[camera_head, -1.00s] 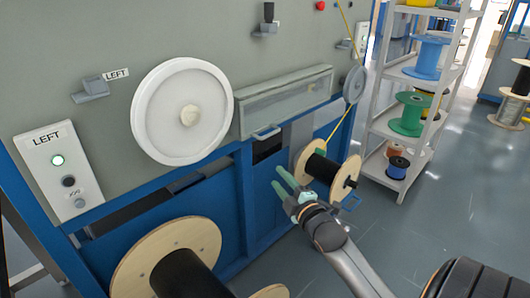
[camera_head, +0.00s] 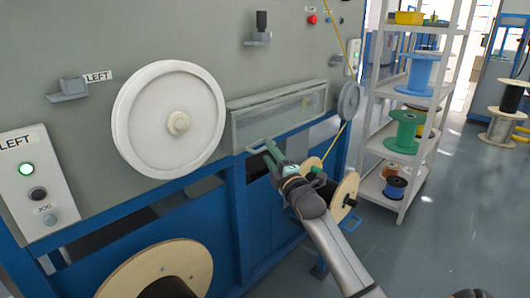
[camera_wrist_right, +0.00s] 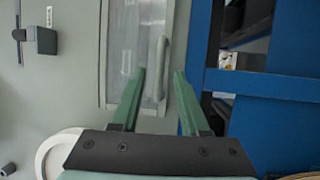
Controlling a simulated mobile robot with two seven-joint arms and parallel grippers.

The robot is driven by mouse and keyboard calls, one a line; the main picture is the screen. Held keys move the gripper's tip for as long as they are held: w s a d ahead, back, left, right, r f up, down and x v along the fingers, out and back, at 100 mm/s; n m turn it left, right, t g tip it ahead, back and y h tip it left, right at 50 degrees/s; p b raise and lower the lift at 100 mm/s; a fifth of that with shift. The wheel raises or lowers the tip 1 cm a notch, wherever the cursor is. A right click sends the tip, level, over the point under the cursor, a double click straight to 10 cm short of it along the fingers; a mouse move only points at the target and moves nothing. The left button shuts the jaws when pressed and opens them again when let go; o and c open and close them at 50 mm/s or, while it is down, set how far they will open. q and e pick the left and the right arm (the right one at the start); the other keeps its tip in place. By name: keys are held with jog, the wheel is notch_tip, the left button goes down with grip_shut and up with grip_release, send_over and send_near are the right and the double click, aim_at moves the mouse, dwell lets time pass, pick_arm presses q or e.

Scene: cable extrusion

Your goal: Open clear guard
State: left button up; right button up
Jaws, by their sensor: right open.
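The clear guard (camera_head: 285,112) is a long see-through panel in a grey frame on the machine face, lying shut. Its pale bar handle (camera_head: 256,149) is at the lower left edge. In the right wrist view the guard (camera_wrist_right: 124,45) runs up the picture and the handle (camera_wrist_right: 163,62) stands on its right side. My right gripper (camera_head: 267,149) is open at the handle. In the right wrist view the handle's near end lies between the green fingertips (camera_wrist_right: 160,70), with gaps visible; grip contact cannot be told. My left gripper is out of view.
A large white wheel (camera_head: 145,117) is left of the guard and a small grey wheel (camera_head: 349,101) right of it. A black-wound spool (camera_head: 345,191) with yellow cable is below right.

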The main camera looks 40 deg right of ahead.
aim_at(265, 148)
jog(key=shift+b+x, duration=0.45)
jog(key=shift+x, duration=1.5)
jog(key=shift+c, duration=0.4)
grip_shut()
